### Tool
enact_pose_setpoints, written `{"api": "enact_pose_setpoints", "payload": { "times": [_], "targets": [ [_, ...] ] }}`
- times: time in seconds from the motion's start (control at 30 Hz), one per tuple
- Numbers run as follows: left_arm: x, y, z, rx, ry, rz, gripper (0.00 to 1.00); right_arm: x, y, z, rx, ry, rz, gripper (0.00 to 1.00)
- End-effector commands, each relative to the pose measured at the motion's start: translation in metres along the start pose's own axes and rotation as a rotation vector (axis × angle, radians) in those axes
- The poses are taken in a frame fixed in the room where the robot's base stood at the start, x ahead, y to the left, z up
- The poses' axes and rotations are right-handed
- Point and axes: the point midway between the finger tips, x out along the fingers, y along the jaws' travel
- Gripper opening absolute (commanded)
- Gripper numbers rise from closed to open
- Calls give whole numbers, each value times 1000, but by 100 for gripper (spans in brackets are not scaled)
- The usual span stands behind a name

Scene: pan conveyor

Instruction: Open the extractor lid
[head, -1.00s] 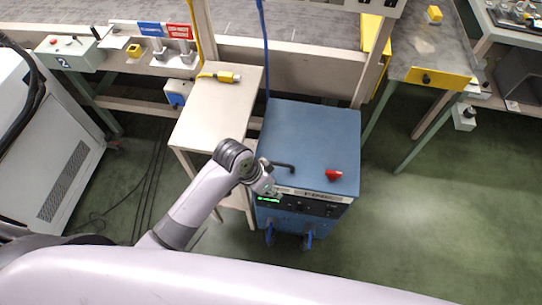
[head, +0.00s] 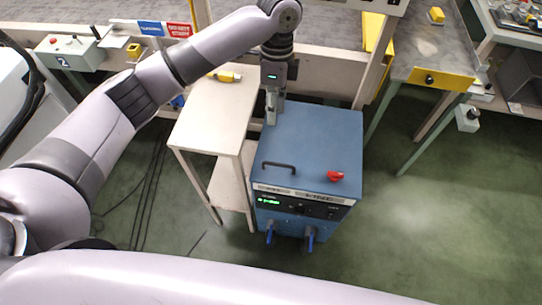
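The extractor is a blue box (head: 300,215) on the floor in the middle of the head view. Its flat blue lid (head: 315,148) looks closed, with a black bar handle (head: 279,166) near the front left and a red knob (head: 335,176) at the front right. My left gripper (head: 271,121) points down at the lid's back left edge, away from the handle. Nothing shows in it. I cannot tell whether its fingers touch the lid or how far they are apart. My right gripper is out of view.
A beige side table (head: 212,115) stands close against the extractor's left side, with a yellow object (head: 226,76) on it. The conveyor frame (head: 325,65) runs behind. A dark-topped table (head: 420,55) stands at right. Green floor is clear in front and to the right.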

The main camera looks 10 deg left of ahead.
Motion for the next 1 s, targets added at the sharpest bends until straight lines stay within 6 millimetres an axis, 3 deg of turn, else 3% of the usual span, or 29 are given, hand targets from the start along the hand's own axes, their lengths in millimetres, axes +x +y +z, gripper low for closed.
{"api": "enact_pose_setpoints", "payload": {
  "times": [0.17,0.7,1.0],
  "targets": [
    [20,1,0,1,-2,5,30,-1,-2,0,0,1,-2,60],
    [134,1,0,1,-2,4,30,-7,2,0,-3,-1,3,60],
    [169,0,0,1,0,1,30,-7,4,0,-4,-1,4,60]
  ]
}}
